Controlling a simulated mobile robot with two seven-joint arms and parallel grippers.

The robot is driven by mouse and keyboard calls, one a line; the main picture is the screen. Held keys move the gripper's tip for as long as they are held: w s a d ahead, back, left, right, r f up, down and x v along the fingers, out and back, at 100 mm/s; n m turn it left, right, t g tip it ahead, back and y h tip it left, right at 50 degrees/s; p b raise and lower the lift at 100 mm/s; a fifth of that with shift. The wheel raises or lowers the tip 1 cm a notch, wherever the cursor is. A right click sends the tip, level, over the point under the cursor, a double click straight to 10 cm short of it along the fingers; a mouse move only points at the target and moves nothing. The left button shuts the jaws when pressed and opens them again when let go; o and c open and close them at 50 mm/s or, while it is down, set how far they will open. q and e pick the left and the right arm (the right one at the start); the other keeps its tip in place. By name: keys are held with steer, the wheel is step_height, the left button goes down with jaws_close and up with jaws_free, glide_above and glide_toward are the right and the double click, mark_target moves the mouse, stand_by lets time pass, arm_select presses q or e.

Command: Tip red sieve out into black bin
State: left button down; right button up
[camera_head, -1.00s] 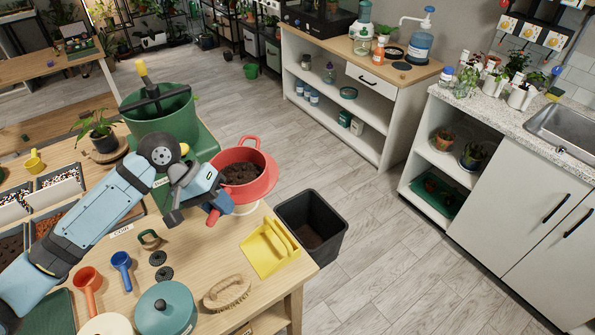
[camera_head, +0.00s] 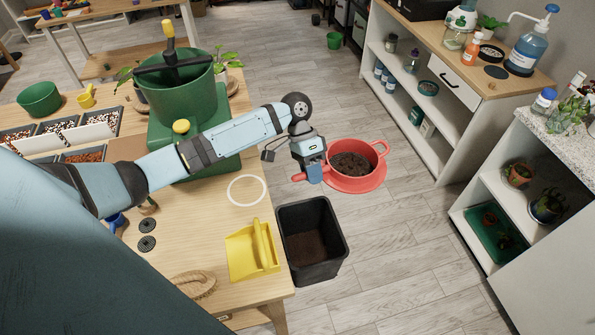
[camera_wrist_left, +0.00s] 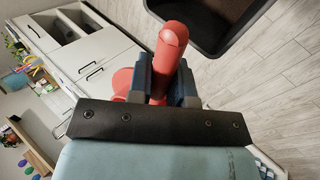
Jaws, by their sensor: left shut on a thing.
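The red sieve (camera_head: 356,180) is in the air past the table's right edge, roughly level, with dark soil (camera_head: 350,163) in it. My left gripper (camera_head: 309,173) is shut on the sieve's red handle, which also shows in the left wrist view (camera_wrist_left: 172,45) between the two fingers (camera_wrist_left: 162,78). The black bin (camera_head: 313,262) stands open beside the table, below and a little left of the sieve in the head view. Some dark matter shows on its floor. In the left wrist view the bin's rim (camera_wrist_left: 212,50) shows at the top. My right gripper is not in view.
A white ring (camera_head: 247,204) and a yellow dustpan (camera_head: 250,252) lie on the table near its right edge. A green bucket (camera_head: 183,100) stands further back. A white shelf unit (camera_head: 440,110) is behind the sieve. The floor right of the bin is clear.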

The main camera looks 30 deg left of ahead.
arm_select(q)
steer(key=w+a+f+m+g+y+b, duration=0.1)
steer(key=w+a+f+m+g+y, duration=0.1)
steer(key=a+f+m+y, duration=0.3)
steer(key=w+a+f+m+g+y, duration=0.1)
steer(key=a+f+m, duration=0.2)
steer(key=f+m, duration=0.4)
steer(key=s+t+b, duration=0.1)
steer(key=t+b, duration=0.3)
steer(key=t, duration=0.2)
steer(key=s+r+t+b, duration=0.1)
steer(key=s+t+b, duration=0.1)
steer(key=t+b, duration=0.2)
steer(key=s+t+b, duration=0.2)
steer(key=t+b, duration=0.2)
steer(key=t, duration=0.4)
steer(key=shift+s+r+t+b, duration=0.25)
steer(key=shift+r+t+b, duration=0.05)
steer(key=shift+r+b, duration=0.05)
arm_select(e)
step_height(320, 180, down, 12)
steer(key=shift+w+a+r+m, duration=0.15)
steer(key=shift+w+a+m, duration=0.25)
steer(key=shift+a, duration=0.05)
